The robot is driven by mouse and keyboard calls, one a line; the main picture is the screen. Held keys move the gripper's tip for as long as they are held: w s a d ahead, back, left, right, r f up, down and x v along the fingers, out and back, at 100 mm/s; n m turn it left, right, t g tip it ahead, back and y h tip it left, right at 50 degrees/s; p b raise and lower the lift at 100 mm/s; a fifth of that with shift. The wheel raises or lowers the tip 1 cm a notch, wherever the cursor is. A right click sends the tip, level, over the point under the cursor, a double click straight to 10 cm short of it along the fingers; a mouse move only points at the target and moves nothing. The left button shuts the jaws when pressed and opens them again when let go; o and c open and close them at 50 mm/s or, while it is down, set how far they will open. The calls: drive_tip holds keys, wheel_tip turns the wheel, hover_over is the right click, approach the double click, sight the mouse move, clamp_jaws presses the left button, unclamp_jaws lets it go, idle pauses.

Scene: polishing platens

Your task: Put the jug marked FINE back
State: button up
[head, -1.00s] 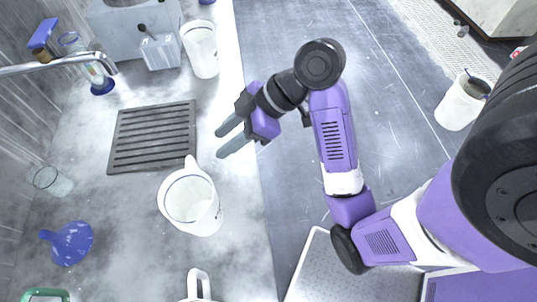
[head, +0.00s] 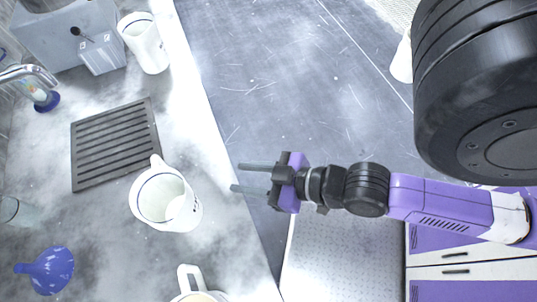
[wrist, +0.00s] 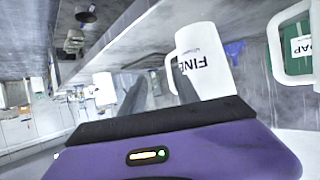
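The white jug marked FINE shows in the wrist view (wrist: 208,62), with its dark lettering on the side facing me and its handle to the left. In the head view it appears to be the white jug (head: 168,205) standing on the marbled counter, below the grey slatted grate (head: 115,145). My gripper (head: 237,177) is right of this jug at the counter's edge, fingers pointing left toward it. The two fingers (wrist: 158,92) are apart with nothing between them. A clear gap lies between fingertips and jug.
Another white jug (head: 190,280) stands below, cut by the frame. A white jug (head: 145,42) stands at the top beside a grey box (head: 102,55). A blue flask (head: 48,268) lies at lower left. In the wrist view, a jug with a green label (wrist: 300,45) is at right.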

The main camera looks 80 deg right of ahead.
drive_tip(key=s+a+r+t+y, duration=0.1)
drive_tip(key=s+a+r, duration=0.2)
drive_tip(key=s+r, duration=0.2)
drive_tip(key=shift+s+a+n+t, duration=0.25)
drive_tip(key=shift+n+t, duration=0.05)
drive_tip(key=shift+t, duration=0.1)
drive_tip(key=shift+f+b, duration=0.25)
drive_tip(key=shift+b, duration=0.05)
